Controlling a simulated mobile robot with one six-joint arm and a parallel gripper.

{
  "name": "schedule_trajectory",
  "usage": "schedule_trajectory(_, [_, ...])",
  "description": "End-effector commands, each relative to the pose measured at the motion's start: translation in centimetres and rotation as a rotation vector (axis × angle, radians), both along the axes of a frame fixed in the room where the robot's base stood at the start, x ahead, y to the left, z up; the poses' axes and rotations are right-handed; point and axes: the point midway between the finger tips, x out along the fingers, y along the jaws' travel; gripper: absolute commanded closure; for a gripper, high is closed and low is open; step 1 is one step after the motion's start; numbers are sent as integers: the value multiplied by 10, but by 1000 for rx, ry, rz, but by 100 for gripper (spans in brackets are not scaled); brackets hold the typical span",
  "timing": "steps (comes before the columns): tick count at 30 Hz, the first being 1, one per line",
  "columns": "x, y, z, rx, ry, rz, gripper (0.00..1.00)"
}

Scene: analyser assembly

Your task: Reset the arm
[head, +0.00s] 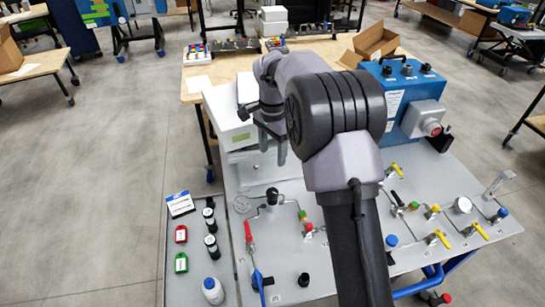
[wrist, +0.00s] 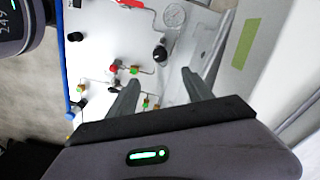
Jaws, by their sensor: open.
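My gripper (head: 272,143) is over the back left of the grey analyser panel (head: 270,270), beside a white box (head: 228,118). Its two fingers point down and stand apart with nothing between them. In the wrist view the open fingers of my gripper (wrist: 158,90) show over the panel (wrist: 105,40), with a gauge (wrist: 174,15) and a black knob (wrist: 160,54) beyond them. My arm crosses the middle of the head view and hides part of the panel.
A blue analyser box (head: 398,95) stands at the panel's back right. Yellow-handled valves (head: 438,238) and a red-handled valve (head: 249,235) rise from the panel. A side tray (head: 190,285) at left holds red and green tags, black-capped items and a white bottle (head: 213,290). Open floor lies left.

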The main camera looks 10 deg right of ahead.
Motion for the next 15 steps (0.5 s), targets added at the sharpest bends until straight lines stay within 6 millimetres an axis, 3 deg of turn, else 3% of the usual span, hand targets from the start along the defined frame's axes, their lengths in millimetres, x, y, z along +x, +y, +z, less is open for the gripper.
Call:
schedule_trajectory(11, [0, 0, 0, 0, -2, 2, 41])
schedule_trajectory(13, [-6, 1, 10, 5, -17, 20, 41])
schedule_trajectory(15, [-23, 5, 33, 17, -56, 68, 41])
